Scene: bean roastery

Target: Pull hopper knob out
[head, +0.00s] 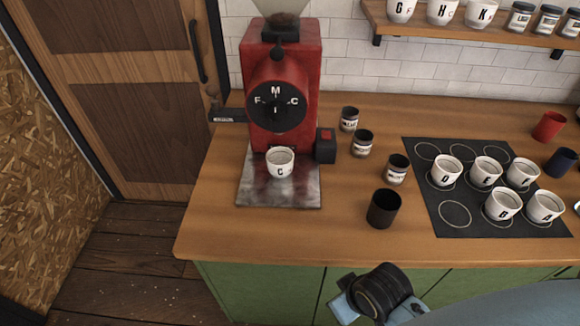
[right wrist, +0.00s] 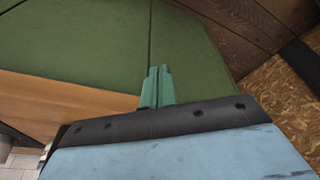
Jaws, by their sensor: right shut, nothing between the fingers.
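The red grinder (head: 300,80) stands at the back left of the wooden counter, with a clear hopper (head: 283,7) of beans on top. A small black knob (head: 278,51) sticks out on its upper front, below the hopper, above a round black dial (head: 280,105) with letters. My right gripper (right wrist: 155,72) shows in the right wrist view with its green fingers together and nothing between them. It is in front of the green cabinet, low and well away from the grinder. In the head view only part of my right arm shows at the bottom edge. My left gripper is out of view.
A white cup (head: 280,164) marked C sits on the grinder's metal plate (head: 255,193). A black box (head: 326,146), several small jars and a dark cup (head: 384,209) stand to the right. A black mat (head: 445,226) holds lettered cups. The counter's front left is clear.

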